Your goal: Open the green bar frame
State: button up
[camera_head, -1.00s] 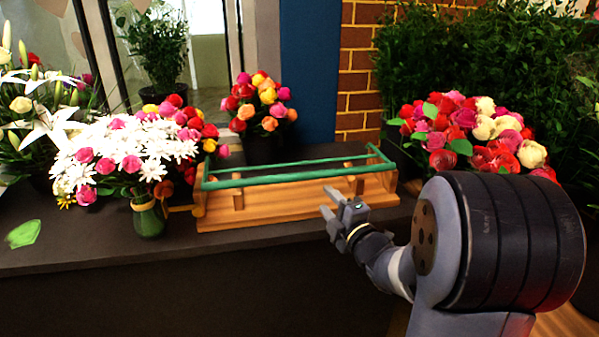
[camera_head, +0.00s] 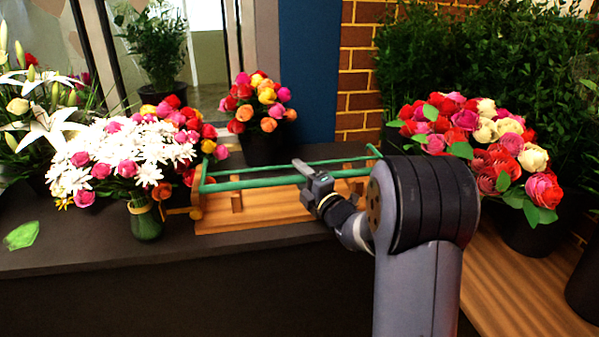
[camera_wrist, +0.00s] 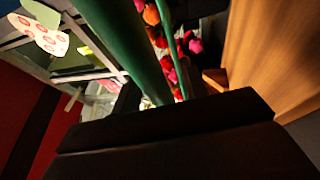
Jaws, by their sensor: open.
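The green bar frame (camera_head: 250,184) lies roughly level over a wooden base (camera_head: 265,208) on the dark counter. Its front bar runs along the front of the base, and its back bar lies behind. My gripper (camera_head: 302,172) is at the front bar, right of its middle, and overlaps it in the head view. In the wrist view the green bar (camera_wrist: 125,45) is large and close, running down to the dark gripper part (camera_wrist: 165,130). The jaws are open. Whether the bar lies between the fingers or touches them is hidden.
A green vase (camera_head: 146,221) with white and pink flowers stands left of the base. A small rose bouquet (camera_head: 262,103) stands behind it, and a larger rose bouquet (camera_head: 475,140) stands at the right. A green leaf (camera_head: 21,236) lies on the counter (camera_head: 90,245) at far left.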

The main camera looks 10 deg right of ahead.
jog(key=shift+w+a, duration=0.1)
jog(key=shift+w, duration=0.1)
grip_shut()
dwell(0.4)
